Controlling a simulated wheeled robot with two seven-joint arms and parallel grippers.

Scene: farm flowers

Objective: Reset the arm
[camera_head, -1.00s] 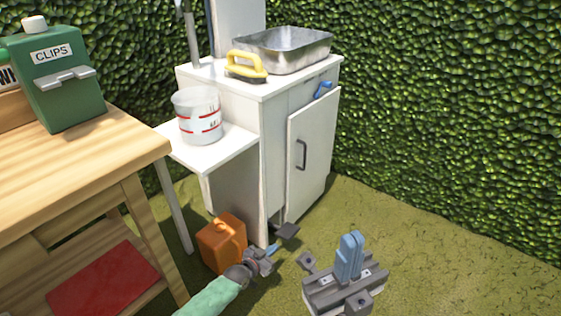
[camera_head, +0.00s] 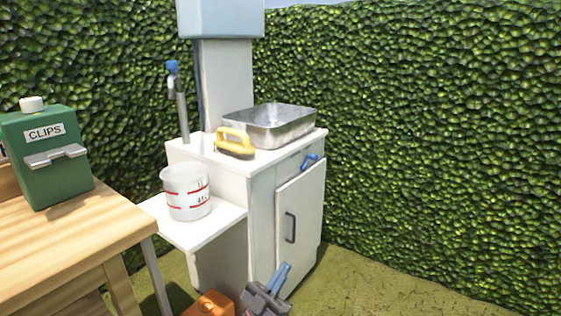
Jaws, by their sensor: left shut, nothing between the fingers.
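My left gripper (camera_head: 283,268) shows at the bottom centre of the head view, in front of the lower part of the white cabinet (camera_head: 300,222). Its two blue fingers are together and point up and to the right, with nothing between them. Its grey body is cut off by the bottom edge, and the rest of the left arm is out of view. My right gripper is not in view.
An orange container (camera_head: 211,304) is partly visible left of the gripper. A wooden table (camera_head: 70,245) holds a green CLIPS box (camera_head: 48,175). The sink unit bears a metal basin (camera_head: 270,126), a yellow-handled brush (camera_head: 235,142) and a measuring bucket (camera_head: 187,192). Hedges stand behind; grass on the right is clear.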

